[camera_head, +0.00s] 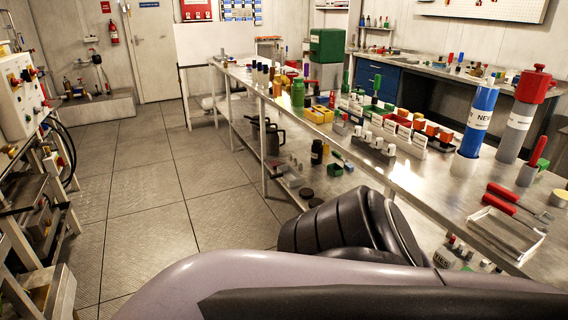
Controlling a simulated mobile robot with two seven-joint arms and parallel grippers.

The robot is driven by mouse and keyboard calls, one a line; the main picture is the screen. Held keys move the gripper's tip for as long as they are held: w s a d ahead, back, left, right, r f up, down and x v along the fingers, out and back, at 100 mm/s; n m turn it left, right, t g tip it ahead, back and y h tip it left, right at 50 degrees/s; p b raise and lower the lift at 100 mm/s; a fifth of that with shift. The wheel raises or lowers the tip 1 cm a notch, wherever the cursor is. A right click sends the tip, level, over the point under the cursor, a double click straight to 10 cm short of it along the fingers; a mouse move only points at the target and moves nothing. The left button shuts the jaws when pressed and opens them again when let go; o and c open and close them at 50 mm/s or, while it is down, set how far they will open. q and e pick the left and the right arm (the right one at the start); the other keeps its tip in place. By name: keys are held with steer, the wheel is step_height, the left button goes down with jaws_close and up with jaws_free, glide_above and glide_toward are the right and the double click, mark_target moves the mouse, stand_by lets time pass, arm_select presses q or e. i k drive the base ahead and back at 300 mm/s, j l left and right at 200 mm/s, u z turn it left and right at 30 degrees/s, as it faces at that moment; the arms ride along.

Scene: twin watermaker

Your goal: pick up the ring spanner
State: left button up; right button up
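I cannot pick out a ring spanner for certain in the head view. Two red-handled tools (503,198) lie on the right end of the steel workbench (435,190), by a shallow white tray (505,236); their metal ends are too small to identify. Neither of my grippers shows. A large grey and black part of my own arm fills the bottom of the view and hides part of the bench's front and lower shelf.
A blue cylinder (477,122) and a grey cylinder with a red top (521,117) stand at the bench's right. Rows of small blocks and bottles line its middle. A control panel (18,95) stands at left. The floor (150,195) between is clear.

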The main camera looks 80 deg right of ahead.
mark_target(502, 206)
steer(key=z, duration=4.55)
steer(key=j+z, duration=0.15)
steer(key=z, duration=0.25)
steer(key=j+z, duration=0.1)
steer(key=z, duration=0.25)
steer(key=j+z, duration=0.7)
steer(key=k+j+z, duration=0.2)
steer(key=j, duration=0.2)
steer(key=k+j+z, duration=0.15)
steer(key=j, duration=0.2)
steer(key=k+j, duration=0.15)
steer(key=j, duration=0.25)
steer(key=k+j+z, duration=0.1)
steer(key=j, duration=0.25)
